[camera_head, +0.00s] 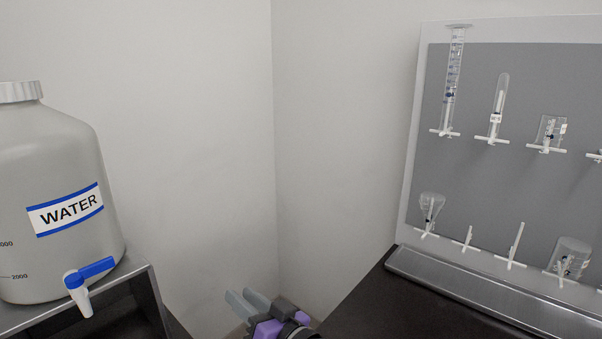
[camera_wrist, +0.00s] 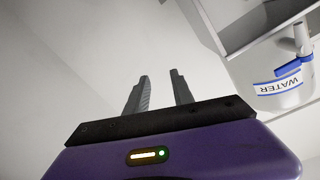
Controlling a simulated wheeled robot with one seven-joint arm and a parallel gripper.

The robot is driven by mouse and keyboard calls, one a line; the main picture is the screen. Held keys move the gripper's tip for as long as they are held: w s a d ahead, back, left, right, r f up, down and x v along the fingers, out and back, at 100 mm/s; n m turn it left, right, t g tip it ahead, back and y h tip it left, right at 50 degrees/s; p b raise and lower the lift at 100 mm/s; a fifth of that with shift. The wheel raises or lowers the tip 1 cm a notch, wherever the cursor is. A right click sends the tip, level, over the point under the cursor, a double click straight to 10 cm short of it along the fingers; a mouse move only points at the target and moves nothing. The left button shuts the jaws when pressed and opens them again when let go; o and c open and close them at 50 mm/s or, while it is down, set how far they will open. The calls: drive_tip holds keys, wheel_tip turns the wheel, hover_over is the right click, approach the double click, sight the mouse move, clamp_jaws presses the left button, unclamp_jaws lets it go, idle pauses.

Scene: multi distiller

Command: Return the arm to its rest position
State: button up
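My gripper (camera_head: 243,297) is low in the head view, near the bottom middle, with its two grey fingers apart. In the wrist view, my gripper (camera_wrist: 160,80) shows both dark fingers with a gap between them and nothing held. The fingers point at bare white wall and touch nothing that I can see. Most of my arm is outside the head view.
A large water jug (camera_head: 60,170) with a blue-handled tap stands on a metal shelf (camera_head: 140,282) at left; the jug (camera_wrist: 285,85) shows upside down in the wrist view. A pegboard (camera_head: 480,185) with several glass vessels stands on a dark counter (camera_head: 390,305) at right.

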drive_tip(key=s+d+f+m+t+h+b, duration=0.1)
drive_tip(key=s+d+f+m+t+h, duration=0.25)
drive_tip(key=s+d, duration=0.55)
drive_tip(key=s+d+f+m+t+h, duration=0.1)
drive_tip(key=s+d+f+t+h, duration=0.1)
drive_tip(key=s+d+f+h, duration=0.75)
drive_tip(key=s+d+g, duration=0.1)
drive_tip(key=s+d, duration=0.3)
drive_tip(key=s, duration=0.5)
drive_tip(key=s+d+r+g+b, duration=0.1)
drive_tip(key=s+d, duration=0.3)
drive_tip(key=s, duration=0.5)
drive_tip(key=s+d+r+g+b, duration=0.1)
drive_tip(key=s+d, duration=0.3)
drive_tip(key=s, duration=0.5)
drive_tip(key=shift+s+d+y, duration=0.3)
drive_tip(key=shift+s, duration=0.1)
